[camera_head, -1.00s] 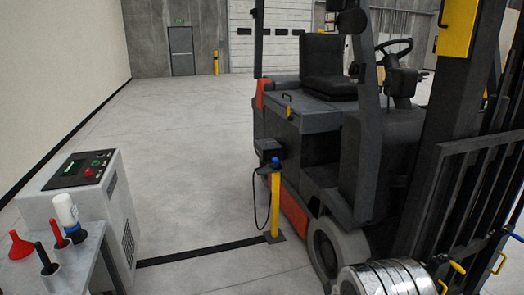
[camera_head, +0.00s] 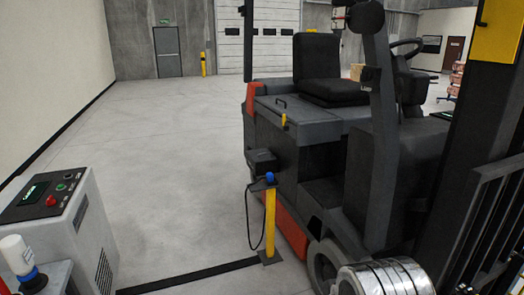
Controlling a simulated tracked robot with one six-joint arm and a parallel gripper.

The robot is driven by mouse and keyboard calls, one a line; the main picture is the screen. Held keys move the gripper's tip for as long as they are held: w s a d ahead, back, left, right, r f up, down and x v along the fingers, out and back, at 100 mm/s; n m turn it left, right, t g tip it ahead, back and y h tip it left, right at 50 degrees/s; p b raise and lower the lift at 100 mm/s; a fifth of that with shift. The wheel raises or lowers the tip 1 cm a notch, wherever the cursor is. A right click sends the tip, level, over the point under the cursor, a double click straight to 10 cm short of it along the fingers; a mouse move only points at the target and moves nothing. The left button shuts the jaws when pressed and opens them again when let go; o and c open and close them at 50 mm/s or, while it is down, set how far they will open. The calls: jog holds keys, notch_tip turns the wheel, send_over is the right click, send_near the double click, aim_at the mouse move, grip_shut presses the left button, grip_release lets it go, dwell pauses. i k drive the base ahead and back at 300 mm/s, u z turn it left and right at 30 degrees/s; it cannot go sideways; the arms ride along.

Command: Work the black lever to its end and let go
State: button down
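A small black handle (camera_head: 281,104) stands on the dark top cover of the forklift (camera_head: 320,125), with a small yellow piece just below it. It is the likeliest black lever in view, but I cannot be sure. It looks raised from the cover. My gripper is not in view, and nothing shows touching the handle.
A yellow post (camera_head: 270,225) with a blue knob and a black box stands beside the forklift, a black cable hanging from it. A grey control cabinet (camera_head: 75,230) and a white bottle (camera_head: 17,255) are at the lower left. The floor (camera_head: 170,170) between is clear.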

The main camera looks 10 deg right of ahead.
aim_at(398, 85)
jog(key=z, duration=0.05)
jog(key=i, duration=3.45)
jog(key=u, duration=0.05)
